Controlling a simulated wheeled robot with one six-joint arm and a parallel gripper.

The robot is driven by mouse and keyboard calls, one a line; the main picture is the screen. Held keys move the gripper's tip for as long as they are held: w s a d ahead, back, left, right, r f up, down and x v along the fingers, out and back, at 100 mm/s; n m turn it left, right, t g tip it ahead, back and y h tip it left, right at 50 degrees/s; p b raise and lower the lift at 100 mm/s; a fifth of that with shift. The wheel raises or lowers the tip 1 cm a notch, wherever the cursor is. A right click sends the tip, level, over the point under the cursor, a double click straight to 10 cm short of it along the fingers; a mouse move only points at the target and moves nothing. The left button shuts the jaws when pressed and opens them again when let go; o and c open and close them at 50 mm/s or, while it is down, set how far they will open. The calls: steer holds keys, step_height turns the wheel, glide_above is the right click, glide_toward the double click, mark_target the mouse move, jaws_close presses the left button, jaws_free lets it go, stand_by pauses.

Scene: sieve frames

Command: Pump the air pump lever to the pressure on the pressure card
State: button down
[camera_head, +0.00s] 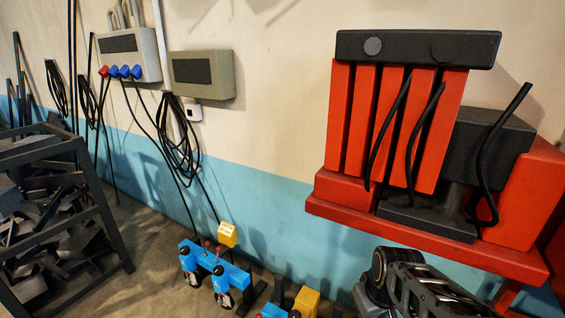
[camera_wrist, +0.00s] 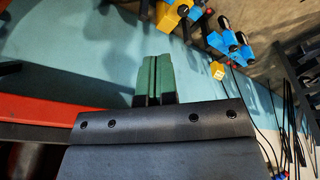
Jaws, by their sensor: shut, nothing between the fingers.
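A blue device with round dials and red-tipped levers (camera_head: 203,262) stands low near the wall in the head view; I take it for the air pump. It shows upper right in the wrist view (camera_wrist: 230,42). A small yellow block with dark marks (camera_head: 228,235) sits just behind it, also in the wrist view (camera_wrist: 217,70); I cannot tell whether it is the pressure card. Its marks are too small to read. My gripper's green fingers (camera_wrist: 153,78) are together and empty, apart from the device. In the head view my arm shows at bottom right, its fingertips out of view.
A red and black machine (camera_head: 395,150) fills the right side near my arm. More blue and yellow parts (camera_head: 305,301) stand at the bottom edge. A dark rack of scrap (camera_head: 50,210) stands at left. Cables (camera_head: 180,140) hang from wall boxes (camera_head: 203,74). Some floor left of the blue device is clear.

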step_height(320, 180, up, 8)
steer(key=s+a+m+t+p, duration=0.1)
steer(key=s+a+m+p, duration=0.1)
steer(key=p, duration=0.1)
steer(key=shift+s+a+m, duration=0.3)
steer(key=shift+s+a, duration=0.1)
